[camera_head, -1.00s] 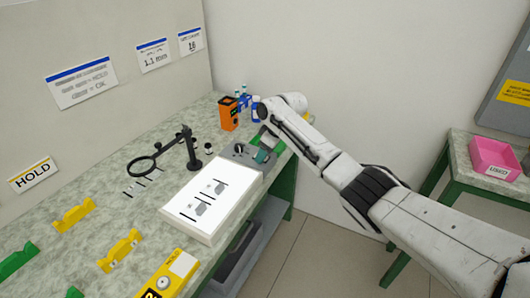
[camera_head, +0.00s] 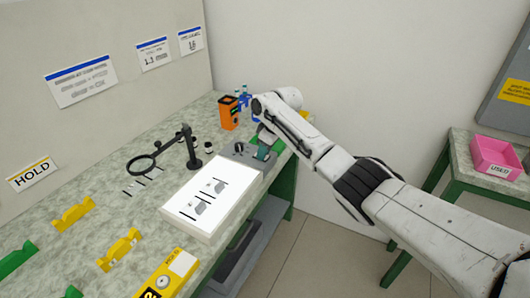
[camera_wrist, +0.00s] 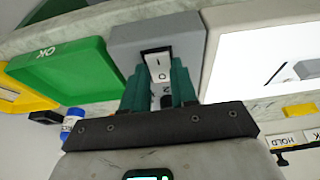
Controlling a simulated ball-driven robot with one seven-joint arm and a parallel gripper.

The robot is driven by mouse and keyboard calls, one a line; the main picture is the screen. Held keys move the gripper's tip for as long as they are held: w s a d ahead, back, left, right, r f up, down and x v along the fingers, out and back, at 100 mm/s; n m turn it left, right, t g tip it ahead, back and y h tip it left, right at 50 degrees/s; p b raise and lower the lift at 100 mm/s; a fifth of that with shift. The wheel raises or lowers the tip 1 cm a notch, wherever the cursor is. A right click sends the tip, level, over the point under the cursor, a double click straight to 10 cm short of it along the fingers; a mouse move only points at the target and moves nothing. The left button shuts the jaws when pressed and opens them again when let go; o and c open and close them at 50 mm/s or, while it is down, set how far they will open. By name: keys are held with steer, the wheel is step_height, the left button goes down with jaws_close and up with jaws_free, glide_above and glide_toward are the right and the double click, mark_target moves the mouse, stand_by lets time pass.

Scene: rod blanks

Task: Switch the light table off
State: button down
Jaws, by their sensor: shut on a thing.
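The light table (camera_head: 188,220) has a bright white lit panel with several dark rods and grey patches on it. Its lit surface also shows at right in the wrist view (camera_wrist: 245,60). A grey switch box (camera_head: 238,150) adjoins its far end. In the wrist view the box (camera_wrist: 195,32) carries a rocker switch (camera_wrist: 158,62) on a pale plate marked I and O. My gripper (camera_wrist: 158,75) has teal fingers, one on each side of the switch, shut on it. The fingers and palm hide the switch's near end. My gripper (camera_head: 263,153) is down at the box in the head view.
A green OK tray (camera_wrist: 70,72) lies close beside the switch box. An orange container (camera_head: 229,113) and small bottles stand behind. A magnifier on a stand (camera_head: 190,148) is left of the light table. Yellow rests (camera_head: 120,250) stand nearer.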

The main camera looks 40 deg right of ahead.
mark_target(267, 157)
steer(key=shift+w+a+f+g+b, duration=0.1)
steer(key=shift+w+f+g+b, duration=0.15)
steer(key=shift+g+b, duration=0.6)
steer(key=shift+r+h+b, duration=0.2)
steer(key=shift+h+b, duration=0.1)
steer(key=shift+b, duration=0.55)
steer(key=shift+r, duration=0.1)
steer(key=c, duration=0.9)
jaws_free()
steer(key=r, duration=0.3)
steer(key=s+r, duration=0.1)
steer(key=r, duration=0.6)
steer(key=shift+s+d+r+p, duration=0.15)
steer(key=shift+d+r+p, duration=0.05)
steer(key=shift+r+p, duration=0.2)
steer(key=shift+f+g, duration=0.1)
steer(key=shift+g, duration=0.15)
